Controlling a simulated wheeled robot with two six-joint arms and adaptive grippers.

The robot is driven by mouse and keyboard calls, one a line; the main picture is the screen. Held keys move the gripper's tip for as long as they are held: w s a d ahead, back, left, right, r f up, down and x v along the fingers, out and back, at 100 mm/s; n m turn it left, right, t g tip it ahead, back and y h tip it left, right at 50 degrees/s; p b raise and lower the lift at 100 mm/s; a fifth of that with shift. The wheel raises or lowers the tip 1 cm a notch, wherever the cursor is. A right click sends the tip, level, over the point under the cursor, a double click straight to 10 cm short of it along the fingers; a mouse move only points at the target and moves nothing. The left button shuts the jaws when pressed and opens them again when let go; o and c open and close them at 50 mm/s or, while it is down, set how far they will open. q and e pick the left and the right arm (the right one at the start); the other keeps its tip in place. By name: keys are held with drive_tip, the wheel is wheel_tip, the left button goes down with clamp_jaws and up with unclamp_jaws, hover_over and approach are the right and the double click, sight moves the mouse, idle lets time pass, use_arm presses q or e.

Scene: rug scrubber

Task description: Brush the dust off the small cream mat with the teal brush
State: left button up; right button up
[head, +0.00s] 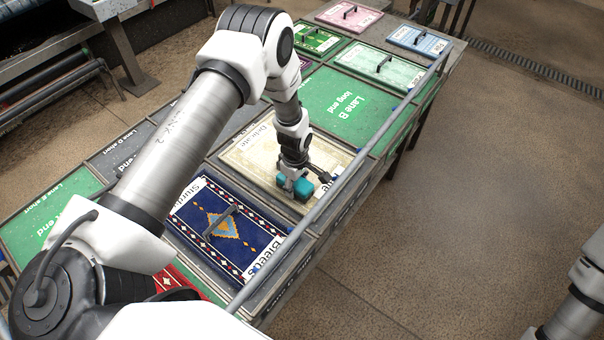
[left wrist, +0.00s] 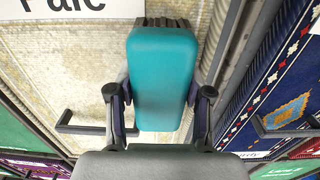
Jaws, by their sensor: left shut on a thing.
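The small cream mat (head: 250,163) lies flat in its bay on the long bench in the head view, with a printed label along its far left edge. Its pale woven surface fills the left of the left wrist view (left wrist: 45,75). My left gripper (head: 297,178) is over the mat's near right part, shut on the teal brush (head: 303,188). In the left wrist view the brush (left wrist: 163,75) sits between both fingers, with dark bristles showing past its far end. The gripper hides whether the bristles touch the mat. I cannot make out dust. My right gripper is out of view.
A navy patterned mat (head: 197,220) with a dark handle lies beside the cream mat. A green lane panel (head: 345,103) is on its other side. A grey rail (head: 330,203) runs along the bench's near edge, close to the brush. A dark handle (left wrist: 85,128) stands on the cream mat.

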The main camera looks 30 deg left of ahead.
sight(308, 172)
use_arm(q)
drive_tip(key=shift+s, duration=0.55)
drive_tip(key=shift+w+f, duration=0.1)
drive_tip(key=shift+f, duration=0.1)
drive_tip(key=shift+w+f+b, duration=0.15)
drive_tip(key=shift+w+b, duration=0.95)
drive_tip(key=shift+b, duration=0.15)
drive_tip(key=shift+w+d+r, duration=0.15)
drive_tip(key=shift+w+r, duration=0.05)
drive_tip(key=shift+w, duration=0.3)
drive_tip(key=w+b, duration=0.2)
drive_tip(key=w, duration=0.1)
drive_tip(key=shift+d+f, duration=0.1)
drive_tip(key=shift+d, duration=0.05)
drive_tip(key=shift+w, duration=0.15)
drive_tip(key=shift+d+r, duration=0.1)
drive_tip(key=shift+r, duration=0.15)
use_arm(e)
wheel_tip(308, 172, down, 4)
use_arm(q)
drive_tip(key=shift+r, duration=0.1)
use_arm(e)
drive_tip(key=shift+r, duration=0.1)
